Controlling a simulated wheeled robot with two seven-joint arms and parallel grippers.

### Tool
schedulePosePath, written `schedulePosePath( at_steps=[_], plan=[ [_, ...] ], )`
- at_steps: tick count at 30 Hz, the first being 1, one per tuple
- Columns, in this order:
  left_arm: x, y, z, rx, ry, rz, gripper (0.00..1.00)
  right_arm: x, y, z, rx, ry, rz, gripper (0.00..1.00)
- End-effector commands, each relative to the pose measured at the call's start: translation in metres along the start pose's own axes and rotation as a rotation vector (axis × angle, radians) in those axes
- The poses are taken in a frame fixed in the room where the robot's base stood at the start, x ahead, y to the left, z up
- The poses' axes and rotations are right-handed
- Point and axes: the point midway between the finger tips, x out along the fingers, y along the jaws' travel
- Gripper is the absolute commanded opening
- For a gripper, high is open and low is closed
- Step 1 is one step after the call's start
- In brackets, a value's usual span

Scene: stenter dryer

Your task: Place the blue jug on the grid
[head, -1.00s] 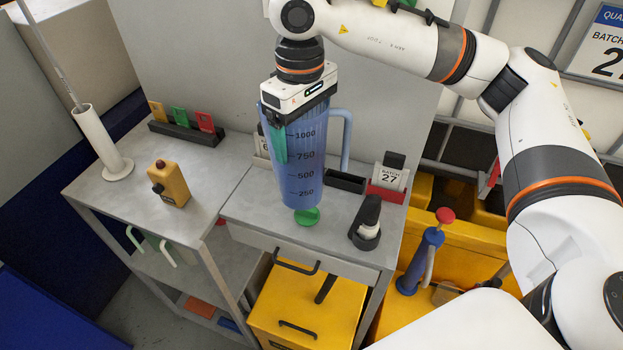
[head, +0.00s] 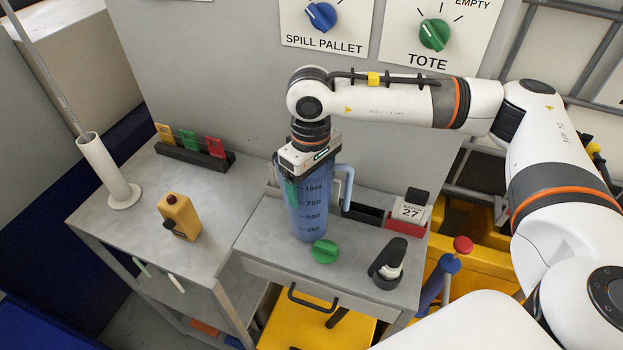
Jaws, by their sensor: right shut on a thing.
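The blue jug (head: 313,219) is a tall translucent measuring jug with dark marks from 250 to 1000 and a handle on its right. It is upright over the right grey worktop (head: 262,232), just behind a green knob. I cannot tell whether its base touches the top. My right gripper (head: 297,175) points down at the jug's upper rim and is shut on it; its fingers are partly hidden. I cannot make out a grid in this view. My left gripper is not in view.
A green knob (head: 324,251) and a black-and-white device (head: 388,264) stand in front. A black tray (head: 363,213) and a red card holder (head: 405,226) are at right. The left worktop holds a yellow device (head: 180,216) and a white tube (head: 106,170). Wall dials are behind.

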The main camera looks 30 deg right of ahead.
Motion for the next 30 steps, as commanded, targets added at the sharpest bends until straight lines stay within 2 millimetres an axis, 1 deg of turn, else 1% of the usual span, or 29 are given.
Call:
schedulePosePath(
  at_steps=[1,4,10,14,15,18,24,28,30],
  plan=[
    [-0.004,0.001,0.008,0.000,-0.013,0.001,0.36,0.003,0.000,0.000,0.000,0.000,0.001,0.34],
    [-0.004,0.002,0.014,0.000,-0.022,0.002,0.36,0.008,0.000,0.000,-0.001,-0.002,0.000,0.34],
    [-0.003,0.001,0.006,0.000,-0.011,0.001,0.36,0.009,0.000,0.000,-0.001,-0.003,0.000,0.34],
    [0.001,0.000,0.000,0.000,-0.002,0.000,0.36,0.013,0.000,0.000,-0.001,-0.003,0.000,0.34],
    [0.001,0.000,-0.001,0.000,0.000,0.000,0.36,0.012,0.000,0.000,-0.001,-0.002,0.000,0.85],
    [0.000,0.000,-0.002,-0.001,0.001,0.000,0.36,0.011,0.000,0.000,-0.001,-0.001,0.000,1.00],
    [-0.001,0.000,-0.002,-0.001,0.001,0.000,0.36,0.011,0.000,0.000,-0.001,-0.001,0.000,1.00],
    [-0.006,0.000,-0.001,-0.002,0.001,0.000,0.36,0.006,0.000,0.000,-0.001,-0.002,0.000,1.00],
    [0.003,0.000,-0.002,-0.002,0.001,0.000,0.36,0.000,0.000,0.001,-0.001,-0.006,0.001,1.00]
  ],
)
